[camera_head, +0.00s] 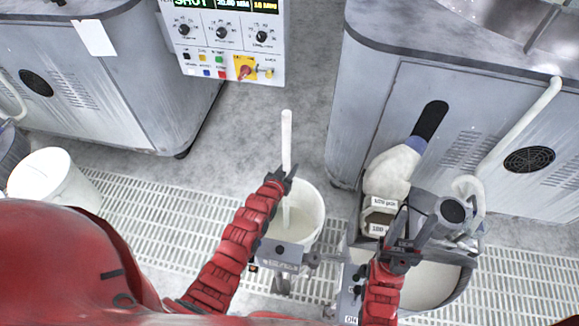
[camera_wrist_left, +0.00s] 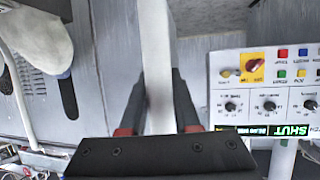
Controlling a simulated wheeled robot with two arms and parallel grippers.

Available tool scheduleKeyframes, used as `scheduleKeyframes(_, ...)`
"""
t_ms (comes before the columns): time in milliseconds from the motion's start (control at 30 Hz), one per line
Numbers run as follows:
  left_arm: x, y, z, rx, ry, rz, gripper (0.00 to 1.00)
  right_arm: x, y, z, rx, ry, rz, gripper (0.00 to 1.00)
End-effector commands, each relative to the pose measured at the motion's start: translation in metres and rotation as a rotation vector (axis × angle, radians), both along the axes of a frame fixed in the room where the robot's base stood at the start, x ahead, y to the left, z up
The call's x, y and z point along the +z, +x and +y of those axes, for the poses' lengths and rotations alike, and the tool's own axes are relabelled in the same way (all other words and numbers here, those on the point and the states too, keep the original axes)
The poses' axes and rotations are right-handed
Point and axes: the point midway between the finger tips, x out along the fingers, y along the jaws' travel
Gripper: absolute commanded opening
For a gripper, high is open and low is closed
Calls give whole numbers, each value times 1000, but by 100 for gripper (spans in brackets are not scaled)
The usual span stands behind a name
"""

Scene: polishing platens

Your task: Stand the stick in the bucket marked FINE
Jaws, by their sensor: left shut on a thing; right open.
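My left gripper (camera_head: 280,183) is shut on the pale upright stick (camera_head: 287,135). The stick also runs between the fingers in the left wrist view (camera_wrist_left: 157,70). In the head view its lower part shows against the inside of a white bucket (camera_head: 313,205). I cannot tell whether its lower end touches the bucket's floor. The grey front plate (camera_head: 285,256) at this bucket has markings too small to read, so I see no FINE mark. My right gripper (camera_head: 401,254) is open at the right, over a grey cart.
Another white bucket (camera_head: 55,180) stands at the left. The cart (camera_head: 458,285) on the right carries small labelled blocks (camera_head: 380,215) and a white glove-like thing (camera_head: 392,170). A control panel (camera_head: 222,40) hangs at the top. Grey machines stand on both sides above floor grating.

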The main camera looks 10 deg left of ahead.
Motion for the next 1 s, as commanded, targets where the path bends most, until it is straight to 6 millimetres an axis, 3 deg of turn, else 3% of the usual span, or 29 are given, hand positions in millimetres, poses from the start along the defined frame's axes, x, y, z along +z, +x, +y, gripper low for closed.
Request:
scheduleKeyframes(100, -8, 0, 0, 0, 0, -2, 0, -8, 0, 0, 0, 0, 0, 47)
scheduleKeyframes(433, -9, 0, 0, 0, 0, -1, 0, -8, 0, 0, 0, 0, 0, 47)
scheduleKeyframes(467, -9, 0, 0, 0, 0, -1, 32, -8, 0, 0, 0, 0, 0, 47)
scheduleKeyframes(633, -9, 0, 0, 0, 0, 0, 63, -8, 0, 0, 0, 0, 0, 47)
scheduleKeyframes(1000, -9, -2, 1, 0, 0, 1, 65, -9, 0, 0, 0, 0, 0, 47)
